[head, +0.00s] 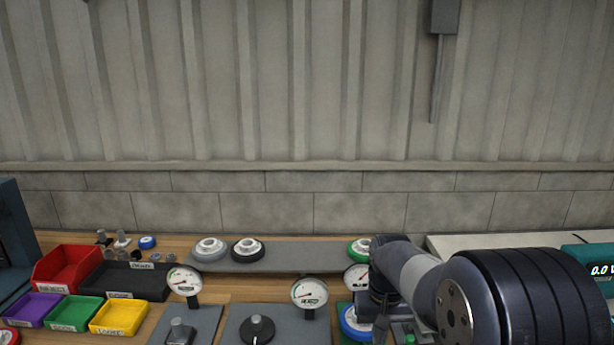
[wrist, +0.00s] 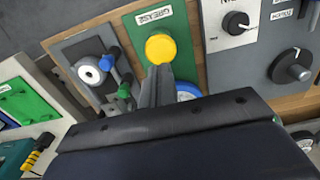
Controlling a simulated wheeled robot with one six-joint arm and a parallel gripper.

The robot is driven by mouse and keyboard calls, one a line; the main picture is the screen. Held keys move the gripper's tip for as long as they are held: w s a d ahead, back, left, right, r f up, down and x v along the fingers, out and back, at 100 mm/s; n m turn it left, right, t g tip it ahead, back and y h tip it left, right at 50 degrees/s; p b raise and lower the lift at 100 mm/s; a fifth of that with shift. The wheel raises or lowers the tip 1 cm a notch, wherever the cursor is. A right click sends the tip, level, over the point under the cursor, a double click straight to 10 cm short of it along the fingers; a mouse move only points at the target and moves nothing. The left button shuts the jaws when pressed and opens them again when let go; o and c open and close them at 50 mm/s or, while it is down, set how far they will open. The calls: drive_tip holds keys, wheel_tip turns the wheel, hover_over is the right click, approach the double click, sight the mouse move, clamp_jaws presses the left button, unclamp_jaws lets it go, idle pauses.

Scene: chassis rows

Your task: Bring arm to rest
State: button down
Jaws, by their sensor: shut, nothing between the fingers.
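My arm reaches in from the lower right of the head view and bends down over the right part of the workbench. My gripper (wrist: 160,72) shows in the wrist view with its fingers together and nothing between them. The fingertips appear just beside a yellow round knob (wrist: 160,47) on a green panel labelled GREASE (wrist: 128,28); I cannot tell whether they touch it. A blue round part (wrist: 188,91) is partly hidden behind the fingers. In the head view the gripper is mostly hidden at the lower right, close to a blue-rimmed part (head: 351,320).
Gauges (head: 184,281) (head: 309,293) stand up from the bench near the arm. A grey shelf (head: 300,256) holds several round parts. Coloured bins (head: 120,316) fill the left. A panel (wrist: 92,70) with blue and green handles lies left of the fingers in the wrist view.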

drive_tip(key=shift+f+b, duration=0.45)
drive_tip(key=shift+b, duration=0.75)
wheel_tip(320, 180, up, 9)
drive_tip(key=f+p, duration=0.2)
drive_tip(key=f, duration=0.3)
drive_tip(key=f+p, duration=0.2)
drive_tip(key=f, duration=0.3)
drive_tip(key=shift+w+a+f, duration=0.1)
drive_tip(key=shift+w+a, duration=0.05)
drive_tip(key=shift+w, duration=0.05)
wheel_tip(320, 180, up, 9)
